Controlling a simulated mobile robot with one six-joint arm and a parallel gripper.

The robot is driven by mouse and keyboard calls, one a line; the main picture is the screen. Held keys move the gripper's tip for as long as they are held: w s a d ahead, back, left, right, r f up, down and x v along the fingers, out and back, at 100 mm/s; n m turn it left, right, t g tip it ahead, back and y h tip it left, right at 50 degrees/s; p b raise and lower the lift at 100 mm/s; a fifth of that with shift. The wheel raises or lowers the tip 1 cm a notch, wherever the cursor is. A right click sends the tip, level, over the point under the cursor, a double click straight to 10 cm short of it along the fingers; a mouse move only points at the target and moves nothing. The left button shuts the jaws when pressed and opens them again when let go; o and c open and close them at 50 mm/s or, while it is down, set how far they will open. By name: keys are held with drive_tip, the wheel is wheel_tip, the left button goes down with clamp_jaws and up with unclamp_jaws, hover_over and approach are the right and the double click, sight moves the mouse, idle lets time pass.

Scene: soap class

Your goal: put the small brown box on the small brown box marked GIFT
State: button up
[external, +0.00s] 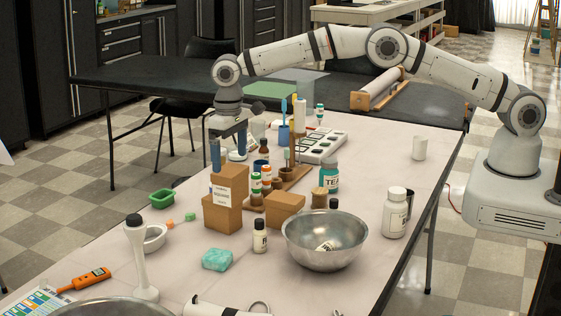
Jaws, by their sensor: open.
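My gripper (228,160) is open, with its fingers pointing down just above a brown box with a white label (231,181). The lettering on the label is too small to read. A lower brown box (221,219) stands directly below or in front of it; I cannot tell whether the labelled one rests on it. Another small brown box (285,209) sits to the right on the table. I cannot make out GIFT on any box. From this angle I cannot tell whether the fingers touch the labelled box.
A metal bowl (325,248), a white bottle (395,214) and a teal jar (329,176) stand to the right. A rack with small bottles (267,178) is close behind the boxes. A teal sponge (217,260) lies in front. The table's right side is mostly clear.

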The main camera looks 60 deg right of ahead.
wheel_tip(320, 180, up, 6)
drive_tip(key=shift+f, duration=0.15)
drive_tip(key=s+d+r+t, duration=0.2)
drive_tip(key=s+d+r, duration=1.4)
drive_tip(key=d+r, duration=0.3)
drive_tip(key=s+d+f, duration=0.2)
drive_tip(key=s+d, duration=0.2)
drive_tip(key=s, duration=0.5)
drive_tip(key=s+d+f, duration=0.2)
drive_tip(key=s+d, duration=0.2)
drive_tip(key=s, duration=0.5)
drive_tip(key=s+d+f+t, duration=0.1)
drive_tip(key=s+d, duration=0.3)
drive_tip(key=s, duration=0.5)
drive_tip(key=shift+s+f, duration=0.25)
drive_tip(key=shift+f, duration=0.5)
